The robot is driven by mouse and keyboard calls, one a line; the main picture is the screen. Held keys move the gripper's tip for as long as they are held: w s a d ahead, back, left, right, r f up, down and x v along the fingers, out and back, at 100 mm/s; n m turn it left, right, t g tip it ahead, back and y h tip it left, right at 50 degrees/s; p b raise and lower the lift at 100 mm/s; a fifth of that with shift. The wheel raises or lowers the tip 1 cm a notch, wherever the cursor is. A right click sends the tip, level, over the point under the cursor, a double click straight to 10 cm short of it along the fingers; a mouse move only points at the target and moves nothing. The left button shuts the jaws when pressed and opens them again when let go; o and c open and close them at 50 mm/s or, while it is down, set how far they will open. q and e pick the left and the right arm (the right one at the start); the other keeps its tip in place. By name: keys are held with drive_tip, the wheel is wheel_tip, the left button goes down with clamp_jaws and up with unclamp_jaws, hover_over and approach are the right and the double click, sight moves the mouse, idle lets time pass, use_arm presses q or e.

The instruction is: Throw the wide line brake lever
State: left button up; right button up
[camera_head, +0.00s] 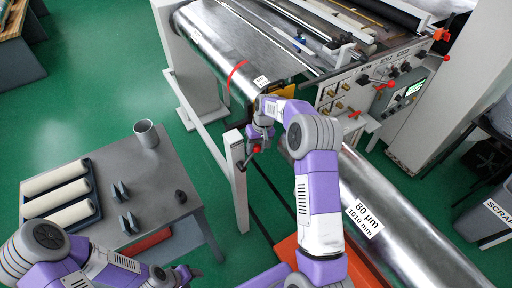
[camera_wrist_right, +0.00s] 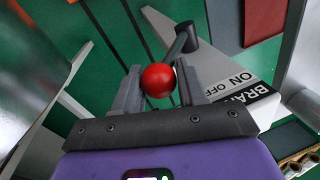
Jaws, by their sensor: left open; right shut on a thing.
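The brake lever ends in a red ball knob (camera_wrist_right: 157,80), which sits between the fingertips of my right gripper (camera_wrist_right: 158,85) in the right wrist view. Its dark shaft (camera_wrist_right: 178,48) runs up and right to a dark pivot. In the head view the red knob (camera_head: 257,149) shows just below my right gripper (camera_head: 256,139), beside a white post (camera_head: 236,160). My left gripper (camera_head: 188,274) is open, low in the head view, away from the lever; its fingers are partly unclear.
A foil roll (camera_head: 215,50) with a red band is on the machine; another roll (camera_head: 400,235), labelled 80 µm 1010 mm, lies at lower right. Red levers (camera_head: 384,84) stand by a control box (camera_head: 400,95). A grey table (camera_head: 160,180) holds a cup (camera_head: 146,134) and white rolls.

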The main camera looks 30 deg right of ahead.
clamp_jaws()
drive_tip(key=a+h, duration=0.1)
drive_tip(key=a+r+h, duration=0.1)
drive_tip(key=h, duration=0.1)
drive_tip(key=shift+s+a+r, duration=0.15)
drive_tip(key=shift+a+r, duration=0.05)
drive_tip(key=shift+a, duration=0.1)
drive_tip(key=shift+s+a+r+t+h+b, duration=0.15)
drive_tip(key=shift+a+h+b, duration=0.1)
drive_tip(key=shift+a+h, duration=0.7)
drive_tip(key=shift+a+r+t+h+b, duration=0.2)
drive_tip(key=shift+a+h, duration=0.5)
drive_tip(key=shift+h, duration=0.35)
drive_tip(key=o, duration=1.1)
unclamp_jaws()
drive_tip(key=shift+a, duration=0.1)
